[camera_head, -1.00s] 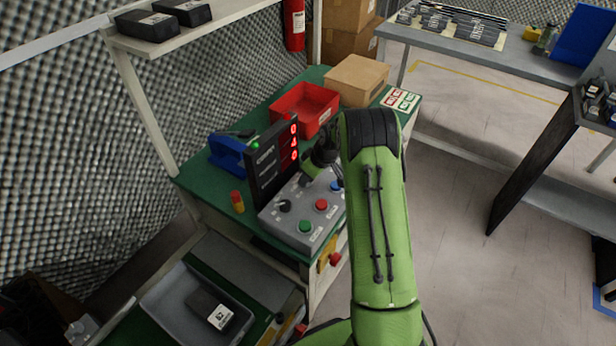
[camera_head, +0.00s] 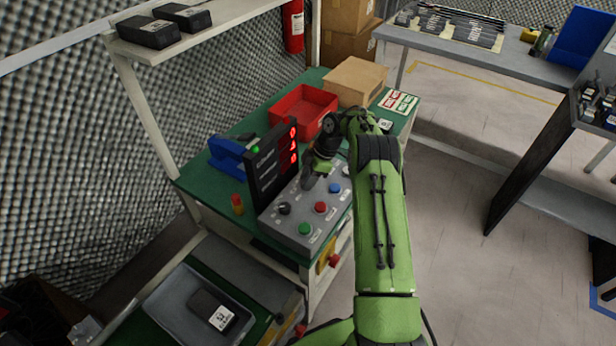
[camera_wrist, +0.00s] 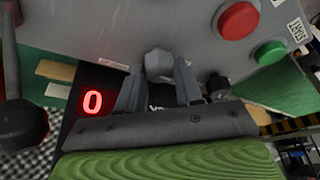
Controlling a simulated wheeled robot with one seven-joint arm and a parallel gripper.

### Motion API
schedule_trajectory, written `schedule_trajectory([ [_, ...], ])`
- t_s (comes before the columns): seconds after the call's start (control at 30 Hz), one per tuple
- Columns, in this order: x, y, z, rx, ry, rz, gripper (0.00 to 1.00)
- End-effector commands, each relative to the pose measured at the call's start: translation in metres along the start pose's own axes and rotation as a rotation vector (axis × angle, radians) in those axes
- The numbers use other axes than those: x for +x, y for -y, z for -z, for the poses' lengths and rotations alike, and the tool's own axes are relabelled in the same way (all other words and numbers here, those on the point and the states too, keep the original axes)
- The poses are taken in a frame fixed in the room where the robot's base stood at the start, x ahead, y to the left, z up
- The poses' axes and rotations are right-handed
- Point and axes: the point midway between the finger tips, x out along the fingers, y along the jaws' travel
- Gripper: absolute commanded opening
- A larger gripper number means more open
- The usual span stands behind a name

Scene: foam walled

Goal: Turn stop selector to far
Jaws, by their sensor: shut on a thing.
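The grey control box (camera_head: 292,232) stands on the green bench, with a black selector knob (camera_head: 284,208) at its near left and red, green and blue buttons. In the wrist view my gripper (camera_wrist: 158,68) is shut on a small grey knob (camera_wrist: 158,62) on the box face (camera_wrist: 110,25). In the head view my gripper (camera_head: 310,180) is at the far part of the box, and the arm partly hides that part. Which position the held knob points to cannot be read. A second dark knob (camera_wrist: 217,84) shows beside the gripper.
A black display panel (camera_head: 275,165) with red digits stands right behind the box. A red bin (camera_head: 304,108), a cardboard box (camera_head: 355,80) and a blue object (camera_head: 228,155) are on the bench.

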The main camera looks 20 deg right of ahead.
Motion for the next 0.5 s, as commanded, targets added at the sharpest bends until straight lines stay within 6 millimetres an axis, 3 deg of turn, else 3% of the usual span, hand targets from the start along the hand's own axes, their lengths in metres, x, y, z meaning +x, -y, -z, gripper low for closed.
schedule_trajectory([
  [0.5, 0.0001, -0.0004, -0.0001, -0.061, 0.000, 0.025, 0.05],
])
